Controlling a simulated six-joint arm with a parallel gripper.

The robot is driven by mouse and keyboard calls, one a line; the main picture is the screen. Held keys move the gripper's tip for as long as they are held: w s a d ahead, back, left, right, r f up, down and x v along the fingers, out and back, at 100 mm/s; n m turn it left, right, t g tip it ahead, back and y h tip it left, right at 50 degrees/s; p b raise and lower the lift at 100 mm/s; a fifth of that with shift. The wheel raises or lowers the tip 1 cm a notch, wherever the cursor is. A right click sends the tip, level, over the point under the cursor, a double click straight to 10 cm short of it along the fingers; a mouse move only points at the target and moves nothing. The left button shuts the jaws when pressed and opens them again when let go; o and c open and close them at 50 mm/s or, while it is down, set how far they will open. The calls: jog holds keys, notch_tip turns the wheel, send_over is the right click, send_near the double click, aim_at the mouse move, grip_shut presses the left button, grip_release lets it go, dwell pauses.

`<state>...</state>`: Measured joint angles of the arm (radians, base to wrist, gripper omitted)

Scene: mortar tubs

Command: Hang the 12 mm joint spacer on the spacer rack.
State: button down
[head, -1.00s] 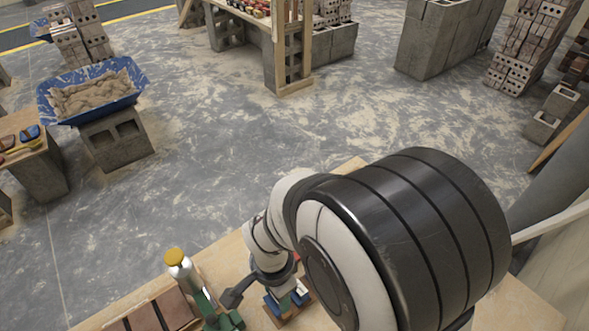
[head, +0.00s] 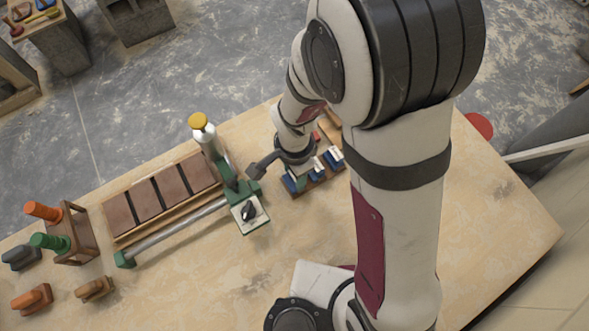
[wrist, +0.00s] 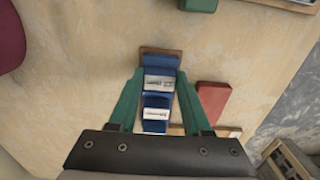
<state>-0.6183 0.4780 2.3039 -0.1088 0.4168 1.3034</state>
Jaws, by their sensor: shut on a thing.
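My gripper (head: 303,163) is low over a small brown wooden base (head: 325,177) on the table that carries blue pieces (head: 334,159) with white labels; this looks like the spacer rack. In the wrist view my green fingers (wrist: 159,76) stand on either side of labelled blue pieces (wrist: 157,100), with the base's brown edge (wrist: 161,52) beyond. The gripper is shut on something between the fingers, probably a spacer. Which piece it holds, and whether it touches the base, I cannot tell. The labels are too small to read, so I cannot pick out the 12 mm spacer.
A wooden stand (head: 79,232) with orange and green handles is farther left. A red block (wrist: 213,100) lies beside the base.

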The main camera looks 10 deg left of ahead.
jog(key=shift+f, duration=0.1)
grip_release()
jog(key=shift+r, duration=3.5)
jog(key=s+d+r+n+y, duration=0.1)
jog(key=s+d+r+n, duration=0.2)
jog(key=s+d+r, duration=0.7)
jog(key=d+r, duration=0.1)
jog(key=d, duration=0.2)
jog(key=shift+s+d+r+y, duration=0.2)
jog(key=shift+s+d+y, duration=0.05)
jog(key=shift+s+y, duration=0.15)
